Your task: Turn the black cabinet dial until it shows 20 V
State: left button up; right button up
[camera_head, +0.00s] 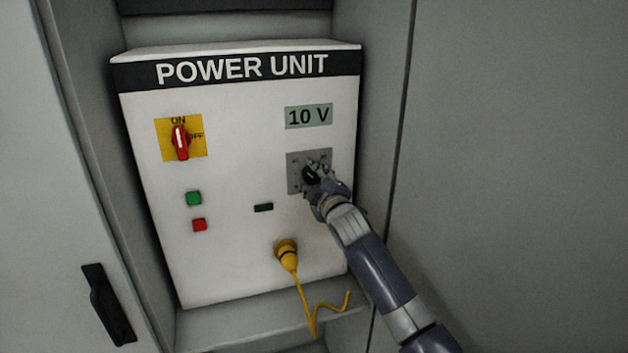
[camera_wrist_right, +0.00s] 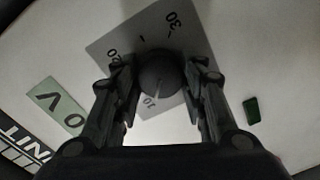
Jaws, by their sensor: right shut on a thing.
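The black dial (camera_head: 311,174) sits on a grey scale plate (camera_head: 294,180) on the front of the white power unit (camera_head: 240,170). The display (camera_head: 309,116) above it reads 10 V. My right gripper (camera_head: 319,177) is at the dial, shut on it. In the right wrist view the dial (camera_wrist_right: 160,74) is between the two fingers of my right gripper (camera_wrist_right: 160,88). Its pale pointer line points down toward the 10 mark. The marks 20 and 30 show on the plate (camera_wrist_right: 190,40). My left gripper is not in view.
A red switch (camera_head: 180,142) on a yellow plate, a green button (camera_head: 194,198) and a red button (camera_head: 199,224) are on the left. A yellow plug with cable (camera_head: 287,256) is below the dial. Cabinet walls stand close on both sides.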

jog(key=m, duration=0.4)
jog(key=shift+r+m+b, duration=0.25)
jog(key=shift+m+b, duration=0.05)
jog(key=m, duration=0.4)
jog(key=shift+b, duration=0.3)
jog(key=m, duration=0.4)
jog(key=shift+d+r+m+y, duration=0.15)
jog(key=shift+m+y, duration=0.25)
jog(key=shift+w+r+m, duration=0.1)
jog(key=shift+m, duration=2.1)
jog(key=o, duration=0.8)
jog(key=shift+o, duration=1.3)
jog(key=shift+w+f, duration=0.1)
jog(key=shift+f, duration=0.25)
